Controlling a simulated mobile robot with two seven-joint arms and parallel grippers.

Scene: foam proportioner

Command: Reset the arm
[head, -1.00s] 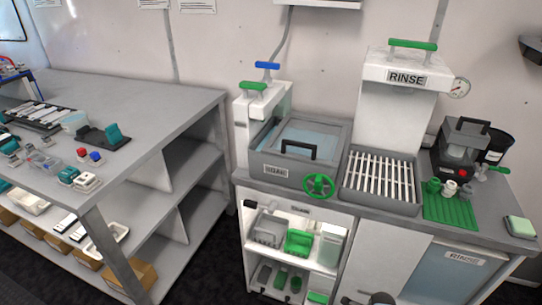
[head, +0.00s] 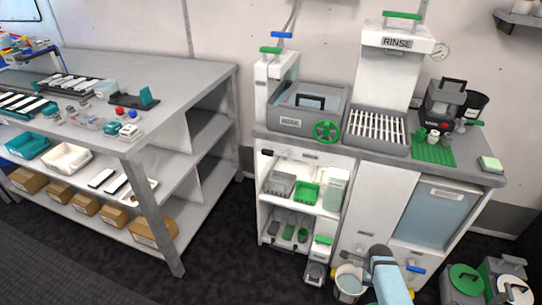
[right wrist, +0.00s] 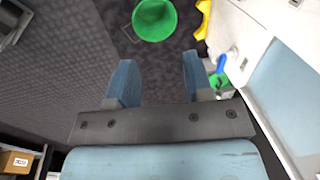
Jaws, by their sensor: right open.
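My right gripper (right wrist: 159,80) is open in the right wrist view, with two blue fingers spread apart and nothing between them. Its fingers point over the dark floor towards a green bucket (right wrist: 154,20), and they are apart from it. In the head view my light-blue right arm (head: 385,275) comes up from the bottom edge, in front of the wash station's lower cabinet. My left arm and left gripper are in neither view.
A wash station (head: 480,175) with a sink (head: 345,100), a green handwheel (head: 326,131) and a rack (head: 376,127) stands ahead. A grey shelved table (head: 195,85) stands left. Floor between is clear.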

